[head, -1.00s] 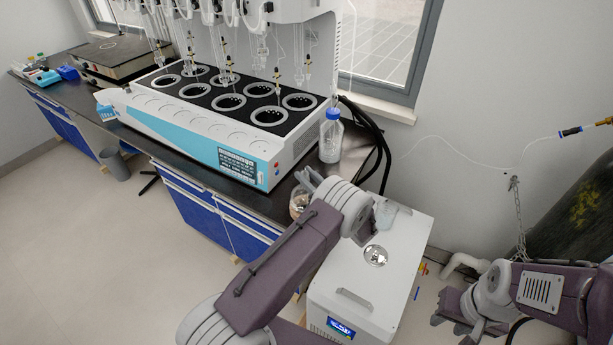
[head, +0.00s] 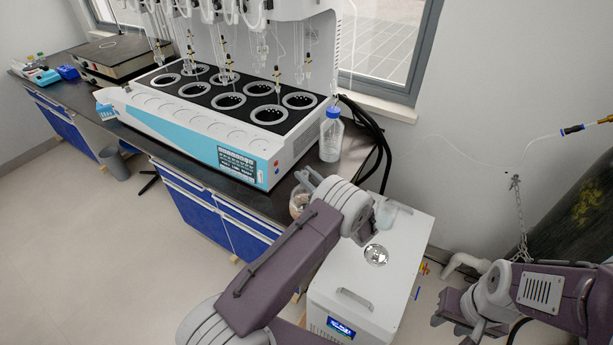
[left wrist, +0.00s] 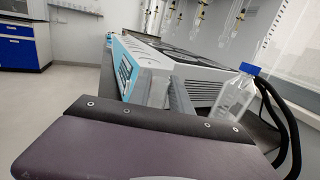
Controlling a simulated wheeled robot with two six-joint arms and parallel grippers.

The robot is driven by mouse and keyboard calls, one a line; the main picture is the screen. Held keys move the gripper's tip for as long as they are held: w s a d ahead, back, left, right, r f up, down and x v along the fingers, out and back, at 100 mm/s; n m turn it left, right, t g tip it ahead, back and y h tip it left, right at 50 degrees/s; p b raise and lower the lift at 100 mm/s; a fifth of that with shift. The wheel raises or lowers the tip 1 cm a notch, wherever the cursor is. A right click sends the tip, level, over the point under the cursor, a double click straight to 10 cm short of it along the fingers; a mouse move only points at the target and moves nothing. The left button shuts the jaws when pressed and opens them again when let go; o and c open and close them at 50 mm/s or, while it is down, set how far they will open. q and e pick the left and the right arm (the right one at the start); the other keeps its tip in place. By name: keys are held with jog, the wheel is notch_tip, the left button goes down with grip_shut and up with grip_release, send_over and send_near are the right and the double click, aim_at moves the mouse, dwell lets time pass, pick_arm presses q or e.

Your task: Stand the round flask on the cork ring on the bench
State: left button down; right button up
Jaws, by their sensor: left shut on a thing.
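In the left wrist view neither the flask nor the ring can be made out. My right gripper (head: 460,312) is low at the right, away from the bench, and its jaw state is unclear.
A blue-capped bottle (head: 331,136) stands behind my left gripper; it also shows in the left wrist view (left wrist: 236,92). The large distiller (head: 215,130) fills the bench to the left. A white cabinet unit (head: 340,285) with a glass beaker (head: 387,214) stands right of the bench.

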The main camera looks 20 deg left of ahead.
pick_arm(q)
jog(key=shift+f, duration=0.1)
jog(key=c, duration=1.1)
grip_release()
jog(key=b+v, duration=0.2)
jog(key=v, duration=0.7)
jog(key=shift+a, duration=0.1)
